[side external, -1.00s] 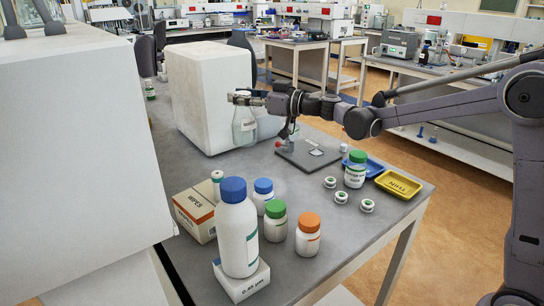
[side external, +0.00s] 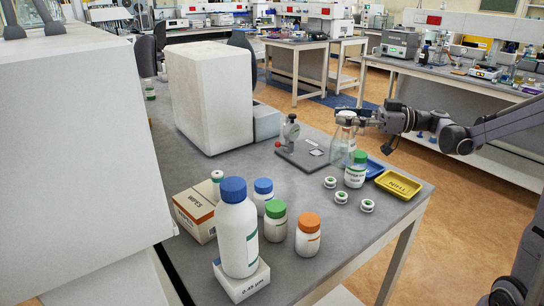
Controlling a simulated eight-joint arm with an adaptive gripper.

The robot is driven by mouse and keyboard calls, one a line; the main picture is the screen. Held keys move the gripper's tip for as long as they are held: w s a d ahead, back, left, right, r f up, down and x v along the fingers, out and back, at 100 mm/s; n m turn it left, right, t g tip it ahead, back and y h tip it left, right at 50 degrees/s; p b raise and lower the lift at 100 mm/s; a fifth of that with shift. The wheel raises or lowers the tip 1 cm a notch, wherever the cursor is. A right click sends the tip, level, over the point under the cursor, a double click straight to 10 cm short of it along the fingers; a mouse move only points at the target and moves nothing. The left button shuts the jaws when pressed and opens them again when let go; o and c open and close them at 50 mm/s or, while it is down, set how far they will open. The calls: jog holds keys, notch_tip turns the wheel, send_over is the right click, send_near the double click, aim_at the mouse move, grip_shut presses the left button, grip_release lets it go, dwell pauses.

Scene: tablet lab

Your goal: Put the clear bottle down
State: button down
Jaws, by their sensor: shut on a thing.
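The clear bottle (side external: 342,147) is a see-through conical vessel with a pale top, in the side external view right of the middle. My gripper (side external: 349,117) is shut on its neck from the right. The bottle hangs upright, just behind the green-capped white bottle (side external: 355,172) and by the blue tray (side external: 373,168).
A yellow tray (side external: 398,184) and several small green-and-white rings (side external: 367,206) lie near the bench's right edge. A dark-based stand (side external: 290,146) is to the left. A tall blue-capped bottle (side external: 237,235), smaller bottles and a wipes box (side external: 194,216) stand in front. Bare bench lies mid-front.

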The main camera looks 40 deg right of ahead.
jog(key=s+d+f+g, duration=0.1)
jog(key=s+d, duration=0.1)
jog(key=s, duration=0.5)
jog(key=w+a+f, duration=0.6)
jog(key=a+f, duration=0.3)
jog(key=f, duration=0.2)
jog(key=shift+w+a+n+y, duration=0.3)
jog(key=shift+a+n+y, duration=0.05)
jog(key=shift+n+y, duration=0.05)
jog(key=shift+f, duration=0.15)
jog(key=c, duration=0.8)
grip_release()
jog(key=shift+f, duration=0.1)
